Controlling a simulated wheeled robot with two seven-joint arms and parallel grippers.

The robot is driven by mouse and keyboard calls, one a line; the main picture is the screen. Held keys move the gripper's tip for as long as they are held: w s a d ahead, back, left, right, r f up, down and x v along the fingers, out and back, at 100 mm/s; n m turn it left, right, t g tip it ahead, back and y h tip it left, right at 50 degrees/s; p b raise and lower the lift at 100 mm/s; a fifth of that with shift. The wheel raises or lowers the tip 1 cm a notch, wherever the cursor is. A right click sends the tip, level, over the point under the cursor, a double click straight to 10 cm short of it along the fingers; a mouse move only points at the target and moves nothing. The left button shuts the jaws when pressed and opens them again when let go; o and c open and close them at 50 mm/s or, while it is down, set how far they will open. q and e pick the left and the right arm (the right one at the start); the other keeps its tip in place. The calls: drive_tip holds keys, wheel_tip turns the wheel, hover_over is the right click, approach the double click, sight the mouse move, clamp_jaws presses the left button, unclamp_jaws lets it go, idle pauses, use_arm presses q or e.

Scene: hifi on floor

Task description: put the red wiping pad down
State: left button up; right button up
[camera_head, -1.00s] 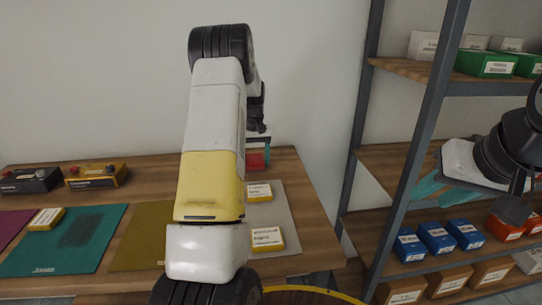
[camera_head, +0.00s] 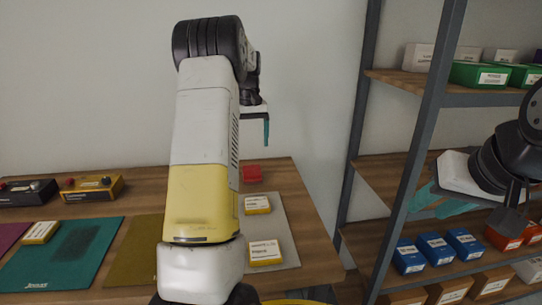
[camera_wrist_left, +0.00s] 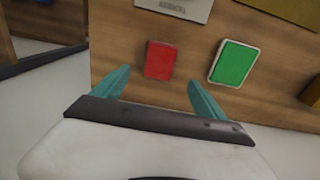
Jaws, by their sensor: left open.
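The red wiping pad (camera_head: 251,174) lies on the wooden table near its back edge, behind the grey mat. In the left wrist view the red pad (camera_wrist_left: 160,60) lies flat on the wood, ahead of the gap between my fingertips. My left gripper (camera_wrist_left: 157,88) is open and empty, and apart from the pad. In the head view my left gripper (camera_head: 267,130) is above and behind the pad, partly hidden by its own wrist. My right gripper (camera_head: 440,203) is at the shelf on the right, its teal fingers seen from the side and apart.
A green pad (camera_wrist_left: 233,64) lies beside the red one. The grey mat (camera_head: 287,235) carries yellow-and-white boxes. A teal mat (camera_head: 60,262) and an olive mat (camera_head: 135,262) lie to the left. A metal shelf rack (camera_head: 420,130) with boxes stands right of the table.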

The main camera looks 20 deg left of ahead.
use_arm(q)
drive_tip(key=s+d+r+m+t+h, duration=0.1)
drive_tip(key=s+d+r+t, duration=0.1)
drive_tip(key=s+d+r, duration=0.4)
drive_tip(key=s+d+r+m+t, duration=0.1)
drive_tip(key=s+d+r+m, duration=0.1)
drive_tip(key=s+d+r, duration=0.45)
drive_tip(key=s+d+f+m+t, duration=0.1)
drive_tip(key=s+d+f, duration=0.1)
drive_tip(key=s, duration=0.8)
drive_tip(key=s+d+f+m+t+h, duration=0.1)
drive_tip(key=s+d+f+t, duration=0.1)
drive_tip(key=s, duration=0.8)
drive_tip(key=shift+d+f+m, duration=0.3)
drive_tip(key=shift+d+f, duration=0.1)
drive_tip(key=shift+s+a, duration=0.1)
drive_tip(key=shift+s, duration=0.05)
